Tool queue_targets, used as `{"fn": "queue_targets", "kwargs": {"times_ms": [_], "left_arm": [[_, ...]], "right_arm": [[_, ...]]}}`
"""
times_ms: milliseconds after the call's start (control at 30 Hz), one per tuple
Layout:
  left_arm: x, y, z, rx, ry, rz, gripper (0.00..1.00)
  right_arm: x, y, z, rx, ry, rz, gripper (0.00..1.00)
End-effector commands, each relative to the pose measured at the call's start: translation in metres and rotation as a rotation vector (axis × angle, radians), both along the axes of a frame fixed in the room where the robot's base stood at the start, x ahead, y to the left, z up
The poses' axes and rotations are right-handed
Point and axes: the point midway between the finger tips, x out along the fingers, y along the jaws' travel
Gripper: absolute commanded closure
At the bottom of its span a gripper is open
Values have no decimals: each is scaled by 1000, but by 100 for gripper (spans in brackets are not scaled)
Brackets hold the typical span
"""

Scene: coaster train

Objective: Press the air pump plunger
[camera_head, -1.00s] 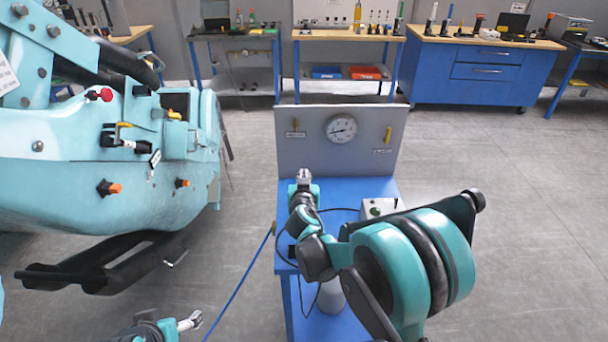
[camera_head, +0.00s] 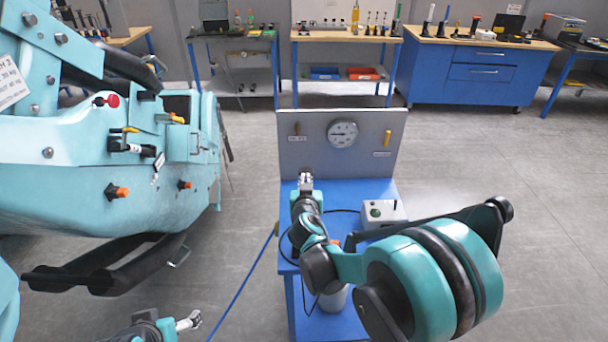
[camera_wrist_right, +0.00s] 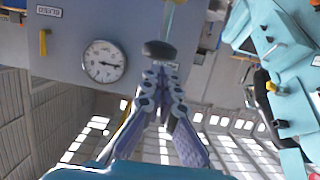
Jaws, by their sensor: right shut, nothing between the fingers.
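My right gripper (camera_head: 305,180) is over the back left of the blue bench (camera_head: 350,190), below the grey panel. In the right wrist view my right gripper (camera_wrist_right: 166,72) is shut and empty, with its fingertips right at a dark round cap (camera_wrist_right: 159,48). A thin pale rod (camera_wrist_right: 168,17) runs from this cap, which looks like the pump plunger. I cannot tell whether the fingertips touch the cap. In the head view the plunger is hidden by my right gripper. My left gripper (camera_head: 190,320) is low at the lower left, away from the bench.
The grey panel (camera_head: 300,160) carries a round gauge (camera_head: 342,133) and a yellow lever (camera_head: 387,139). A white box with a green button (camera_head: 388,213) sits on the bench. A large teal machine (camera_head: 70,190) stands left. A blue hose (camera_head: 245,285) crosses the floor.

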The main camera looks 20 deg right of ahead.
Motion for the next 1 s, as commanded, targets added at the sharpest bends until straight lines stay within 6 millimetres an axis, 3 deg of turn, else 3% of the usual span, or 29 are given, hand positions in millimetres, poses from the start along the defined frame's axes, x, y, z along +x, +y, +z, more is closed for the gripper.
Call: {"fn": "queue_targets", "kwargs": {"times_ms": [100, 333, 1000], "left_arm": [[0, 0, 8, 0, 0, 0, 21], [0, 0, 12, 0, 0, 0, 21], [0, 0, 13, 0, 0, 0, 21]], "right_arm": [[-24, 7, 8, 0, 0, 2, 100], [-48, 14, 13, 0, 0, 0, 100], [-51, 15, 13, -1, -1, 0, 100]]}}
